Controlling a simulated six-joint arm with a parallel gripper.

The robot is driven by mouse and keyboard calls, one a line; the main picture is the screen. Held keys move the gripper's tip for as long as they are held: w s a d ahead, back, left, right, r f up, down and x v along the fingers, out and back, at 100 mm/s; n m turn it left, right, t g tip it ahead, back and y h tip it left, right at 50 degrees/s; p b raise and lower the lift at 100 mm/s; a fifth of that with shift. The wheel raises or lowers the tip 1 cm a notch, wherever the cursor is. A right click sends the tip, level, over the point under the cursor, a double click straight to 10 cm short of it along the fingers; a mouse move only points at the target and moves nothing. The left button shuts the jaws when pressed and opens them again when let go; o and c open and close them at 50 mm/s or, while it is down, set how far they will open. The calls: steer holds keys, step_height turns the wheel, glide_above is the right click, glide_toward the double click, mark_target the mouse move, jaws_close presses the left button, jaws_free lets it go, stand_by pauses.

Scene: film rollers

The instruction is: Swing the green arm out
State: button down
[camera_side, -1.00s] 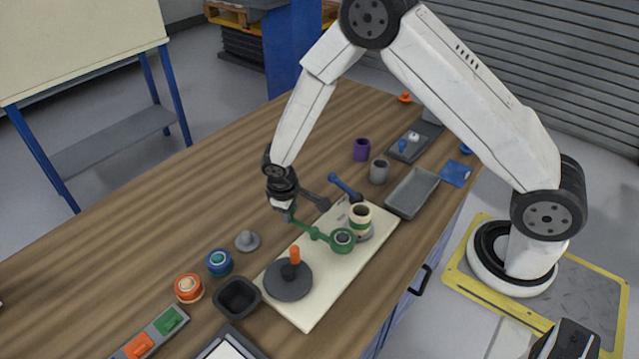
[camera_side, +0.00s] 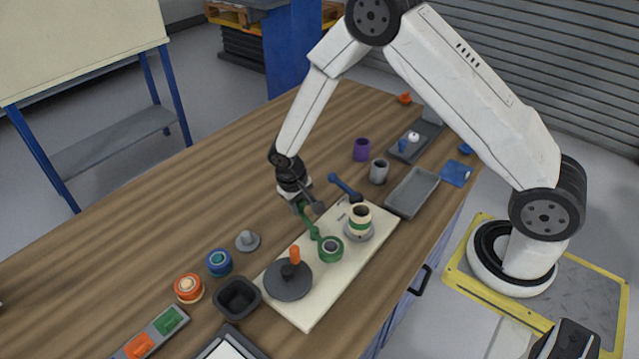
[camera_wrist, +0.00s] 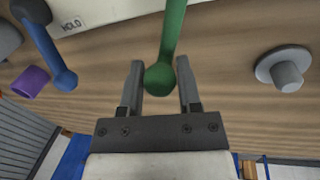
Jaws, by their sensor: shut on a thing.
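The green arm (camera_side: 314,231) is a bent lever on a cream board (camera_side: 310,318), with a green ring-shaped roller (camera_side: 330,249) at its near end. The ring stands apart from the cream roller (camera_side: 361,212) with the green band, to its lower left. My gripper (camera_side: 302,207) is at the arm's far end, past the board's edge. In the wrist view the rounded green end of the arm (camera_wrist: 160,78) lies between the two fingers of my gripper (camera_wrist: 161,88), which are shut on it.
A dark disc (camera_side: 288,281) with an orange-topped post is on the board's near end. A blue arm (camera_side: 345,187) is near its far end. A grey knob (camera_side: 247,240), a black bowl (camera_side: 237,297) and a grey tray (camera_side: 412,192) stand nearby.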

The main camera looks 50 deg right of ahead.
steer(key=shift+s+d+m, duration=0.1)
steer(key=shift+d+m, duration=0.1)
steer(key=shift+m, duration=0.1)
stand_by(0.4)
steer(key=shift+c, duration=1.6)
jaws_free()
steer(key=shift+a+r, duration=0.25)
steer(key=shift+r, duration=1.05)
steer(key=shift+a+r, duration=0.25)
steer(key=shift+r, duration=1)
steer(key=shift+a+r, duration=0.25)
steer(key=shift+r, duration=1.05)
steer(key=shift+s+r, duration=0.15)
steer(key=shift+r, duration=0.25)
steer(key=s+r+n+t+y, duration=0.1)
steer(key=s+r, duration=0.2)
steer(key=s, duration=0.4)
steer(key=s+d+r+n+t+y, duration=0.1)
steer(key=s+r, duration=0.3)
steer(key=s, duration=0.4)
steer(key=shift+d+r+t, duration=0.15)
steer(key=shift+r+t, duration=0.1)
steer(key=shift+t, duration=0.25)
